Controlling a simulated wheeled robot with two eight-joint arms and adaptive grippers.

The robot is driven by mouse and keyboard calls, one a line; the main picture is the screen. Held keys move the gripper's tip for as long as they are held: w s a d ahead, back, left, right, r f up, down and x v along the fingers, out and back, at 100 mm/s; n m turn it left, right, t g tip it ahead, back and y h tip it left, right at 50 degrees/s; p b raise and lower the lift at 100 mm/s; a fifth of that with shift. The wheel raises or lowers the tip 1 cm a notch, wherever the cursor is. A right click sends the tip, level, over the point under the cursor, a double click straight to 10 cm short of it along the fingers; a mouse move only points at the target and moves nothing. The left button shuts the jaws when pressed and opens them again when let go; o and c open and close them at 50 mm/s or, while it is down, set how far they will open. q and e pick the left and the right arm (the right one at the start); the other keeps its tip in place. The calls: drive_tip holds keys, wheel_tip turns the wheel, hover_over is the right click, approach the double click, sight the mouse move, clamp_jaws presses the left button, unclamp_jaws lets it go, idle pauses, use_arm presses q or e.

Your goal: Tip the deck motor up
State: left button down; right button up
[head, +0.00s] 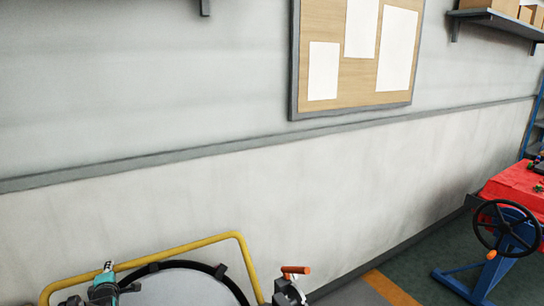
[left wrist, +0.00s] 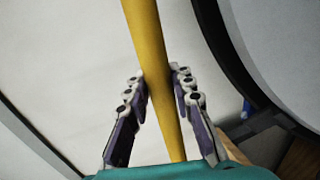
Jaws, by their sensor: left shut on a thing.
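A yellow tubular bar (head: 175,248) frames a round light-grey piece with a black rim (head: 190,288) at the bottom of the head view. I cannot tell which part is the deck motor. My left gripper (head: 108,267), with teal parts, is at the bar's left portion. In the left wrist view, its two fingers (left wrist: 160,95) are shut on the yellow bar (left wrist: 148,35), one on each side. The black-rimmed round piece (left wrist: 235,60) is close on the right there. The lower part of the machine is cut off in the head view.
A pale wall (head: 150,205) is behind. At right are a blue stand with a black handwheel (head: 507,229) and a red-topped table (head: 515,188). Green floor with an orange stripe (head: 390,289) is open between.

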use_arm(q)
drive_tip(key=shift+f, duration=0.1)
drive_tip(key=w+f, duration=0.1)
drive_tip(key=w+a+f, duration=0.1)
drive_tip(key=f, duration=0.1)
drive_tip(key=shift+a+f, duration=0.15)
drive_tip(key=shift+f, duration=0.15)
drive_tip(key=c, duration=1.6)
unclamp_jaws()
drive_tip(key=shift+w+f, duration=0.15)
drive_tip(key=shift+w, duration=0.05)
drive_tip(key=o, duration=0.5)
drive_tip(key=shift+s+r, duration=0.15)
drive_tip(key=shift+r, duration=0.05)
drive_tip(key=p+v, duration=0.1)
drive_tip(key=v, duration=0.8)
drive_tip(key=shift+a, duration=0.1)
